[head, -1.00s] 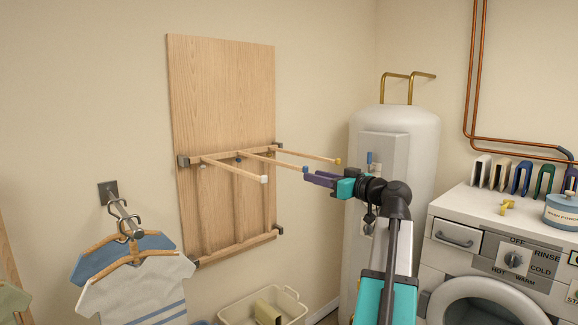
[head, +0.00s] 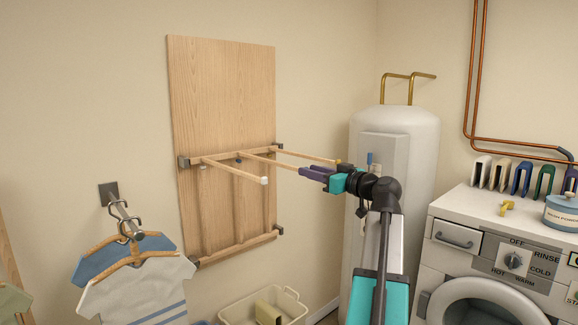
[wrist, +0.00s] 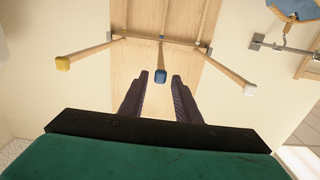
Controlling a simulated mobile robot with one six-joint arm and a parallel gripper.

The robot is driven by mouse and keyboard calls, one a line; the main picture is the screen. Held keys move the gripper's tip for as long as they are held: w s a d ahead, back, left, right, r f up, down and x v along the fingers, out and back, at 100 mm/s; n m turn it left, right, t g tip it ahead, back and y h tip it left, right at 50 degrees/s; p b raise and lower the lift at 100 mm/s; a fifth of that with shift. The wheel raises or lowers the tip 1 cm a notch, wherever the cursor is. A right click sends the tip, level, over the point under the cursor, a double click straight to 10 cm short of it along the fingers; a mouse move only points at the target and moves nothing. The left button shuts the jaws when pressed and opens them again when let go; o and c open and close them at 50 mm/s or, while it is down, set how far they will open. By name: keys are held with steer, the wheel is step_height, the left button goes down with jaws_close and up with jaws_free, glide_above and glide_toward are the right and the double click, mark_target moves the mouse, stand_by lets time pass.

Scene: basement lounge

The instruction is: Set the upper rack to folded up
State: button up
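The upper rack (head: 235,170) juts out from the wooden wall board, its three rods sticking out into the room and sloping slightly down in the head view. The rod tips are white (head: 264,180), yellow and blue; the wrist view shows the yellow tip (wrist: 62,62) at left, the blue tip (wrist: 160,77) in the middle and the white tip (wrist: 249,89) at right. My gripper (head: 304,171) is open at the end of the middle rod. In the wrist view its dark fingers stand either side of the blue tip, with gaps visible. In the head view my gripper hides that tip.
The lower rack (head: 236,248) lies against the board. A white tank (head: 410,135) stands behind my arm, with a washing machine (head: 475,212) at right. Shirts on hangers (head: 145,285) hang at left. A cream basket (head: 290,305) is below the board.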

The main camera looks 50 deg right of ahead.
mark_target(290, 166)
steer(key=w, duration=0.3)
steer(key=w+p, duration=0.1)
steer(key=w, duration=0.3)
steer(key=w+p, duration=0.1)
steer(key=w, duration=0.2)
steer(key=shift+w+d, duration=0.15)
steer(key=shift+d, duration=0.25)
steer(key=shift+c, duration=0.2)
